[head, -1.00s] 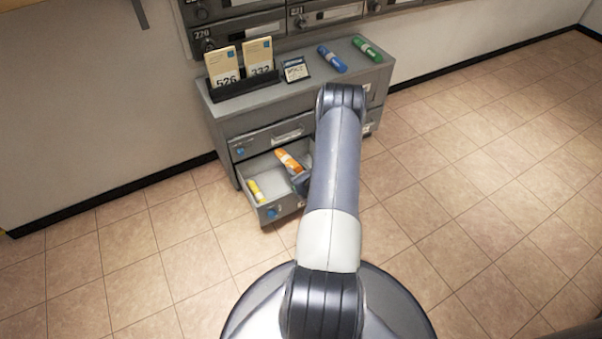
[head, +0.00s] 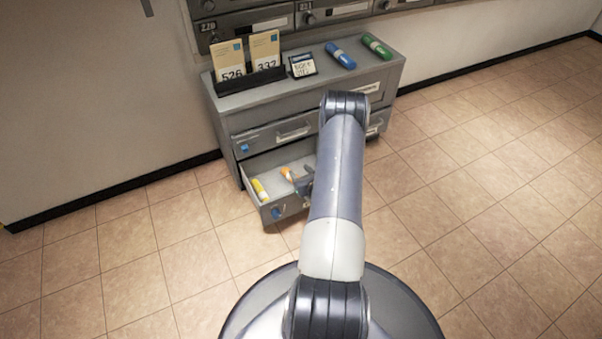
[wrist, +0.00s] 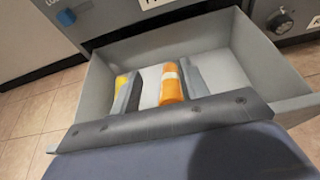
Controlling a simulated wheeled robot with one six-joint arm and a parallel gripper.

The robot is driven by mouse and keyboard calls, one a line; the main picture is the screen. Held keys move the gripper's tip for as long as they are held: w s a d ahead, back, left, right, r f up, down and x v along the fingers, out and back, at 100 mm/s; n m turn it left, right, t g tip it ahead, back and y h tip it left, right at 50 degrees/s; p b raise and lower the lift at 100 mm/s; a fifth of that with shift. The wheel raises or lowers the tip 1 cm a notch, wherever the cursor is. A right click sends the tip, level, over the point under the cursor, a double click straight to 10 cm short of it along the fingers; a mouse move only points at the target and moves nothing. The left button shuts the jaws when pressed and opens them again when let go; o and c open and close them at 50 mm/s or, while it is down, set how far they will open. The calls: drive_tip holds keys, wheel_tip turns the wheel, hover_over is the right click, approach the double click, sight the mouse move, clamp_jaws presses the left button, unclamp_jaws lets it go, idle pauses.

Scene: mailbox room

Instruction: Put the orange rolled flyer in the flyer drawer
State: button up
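The orange rolled flyer (wrist: 171,84), with a pale band, lies inside the open flyer drawer (wrist: 100,85) in the wrist view. It sits between my gripper's (wrist: 162,88) two fingers, close to the right finger, with a gap showing to the left finger. My gripper is open. In the head view the flyer (head: 287,174) shows only in part beside my gripper (head: 303,183), which is low in the drawer (head: 292,208). The flyer's near end is hidden by my gripper.
A yellow rolled flyer (head: 260,190) lies at the drawer's left side. A closed drawer (head: 280,134) is above. The cabinet top (head: 235,100) holds a card rack (head: 250,82), a small sign (head: 302,65), a blue roll (head: 341,55) and a green roll (head: 377,46).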

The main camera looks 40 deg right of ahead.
drive_tip(key=o, duration=0.3)
drive_tip(key=p+v, duration=0.4)
drive_tip(key=v, duration=0.6)
drive_tip(key=shift+s, duration=0.4)
drive_tip(key=shift+r, duration=0.1)
drive_tip(key=b+x, duration=0.4)
drive_tip(key=x, duration=0.6)
drive_tip(key=shift+w+a+f, duration=0.1)
drive_tip(key=shift+w+f, duration=0.05)
drive_tip(key=shift+f, duration=0.05)
drive_tip(key=shift+s+a+r+p, duration=0.1)
drive_tip(key=shift+s+r+p, duration=0.1)
drive_tip(key=shift+r+p, duration=0.6)
drive_tip(key=shift+s+d+r+p, duration=0.1)
drive_tip(key=shift+s+r+p, duration=0.15)
drive_tip(key=shift+r+p, duration=0.6)
drive_tip(key=shift+s+a+r+p, duration=0.1)
drive_tip(key=shift+s+r+p, duration=0.1)
drive_tip(key=shift+r+p, duration=0.6)
drive_tip(key=shift+f, duration=0.15)
